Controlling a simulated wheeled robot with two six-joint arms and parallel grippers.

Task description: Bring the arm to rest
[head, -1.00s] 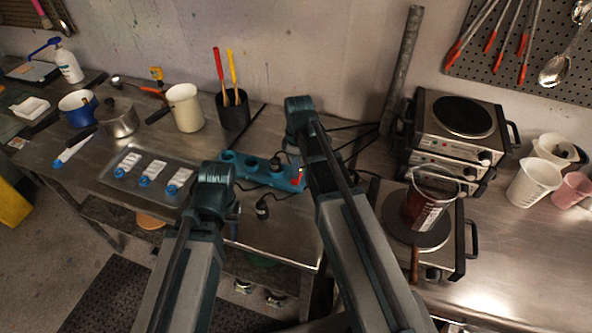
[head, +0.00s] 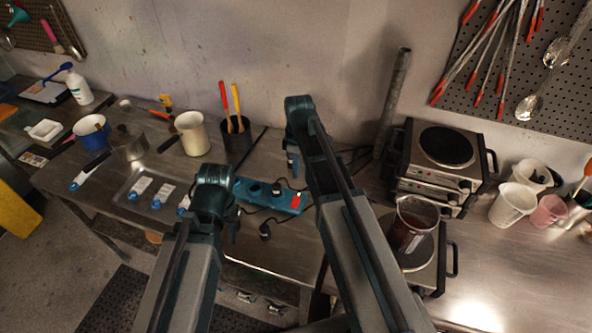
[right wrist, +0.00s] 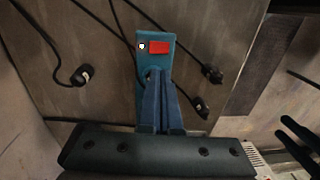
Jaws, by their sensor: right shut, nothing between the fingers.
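My right gripper (head: 292,165) hangs below its wrist over the back of the bench in the head view. In the right wrist view its blue fingers (right wrist: 157,76) are together and empty. They point toward the end of a blue power strip (right wrist: 156,52) with a red switch; I see no clear contact. My left gripper (head: 233,232) is a small dark shape beside its wrist, over the bench left of centre. It is mostly hidden by its own wrist, so its opening does not show.
The steel bench holds a tray (head: 130,190), a white pot (head: 191,134), a tool cup (head: 237,141) and the power strip (head: 253,190) with cables. At right are stacked hot plates (head: 437,160), a beaker of red liquid (head: 412,228) on another hot plate, and a white jug (head: 513,203).

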